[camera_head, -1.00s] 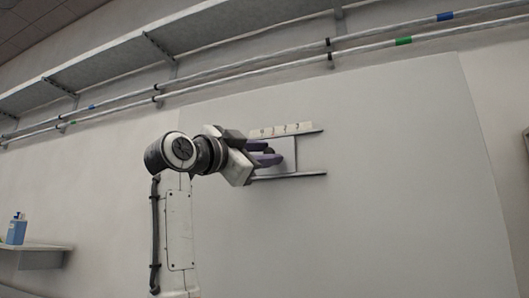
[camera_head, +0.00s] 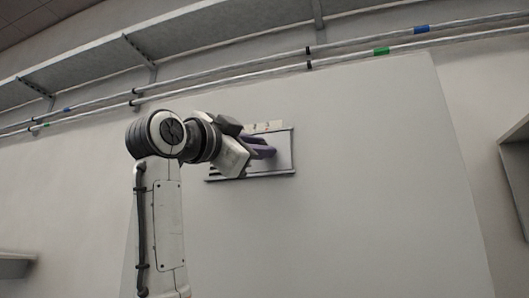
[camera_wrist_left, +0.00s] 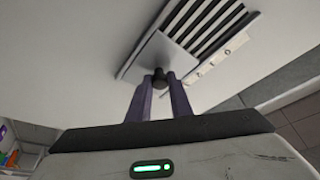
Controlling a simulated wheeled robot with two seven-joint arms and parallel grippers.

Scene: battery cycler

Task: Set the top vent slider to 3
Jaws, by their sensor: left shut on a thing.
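The vent is a framed panel on the wall with two rails (camera_head: 225,179), and a pale slider plate (camera_head: 284,150) stands at the right end of the rails. A strip of number labels (camera_head: 266,127) runs along the top edge, partly hidden by my arm. My left gripper (camera_head: 264,148) has its purple fingers at the slider. In the left wrist view my left gripper (camera_wrist_left: 160,82) is shut on the dark slider knob (camera_wrist_left: 160,72), which stands out from the plate (camera_wrist_left: 166,52). Dark vent slots (camera_wrist_left: 213,32) lie uncovered beside the plate. My right gripper is not in view.
A large flat wall panel (camera_head: 370,200) surrounds the vent. Above run two pipes (camera_head: 350,50) with coloured bands and a long shelf (camera_head: 200,45). Another shelf (camera_head: 515,170) is at the right edge. The wall space right of and below the vent is clear.

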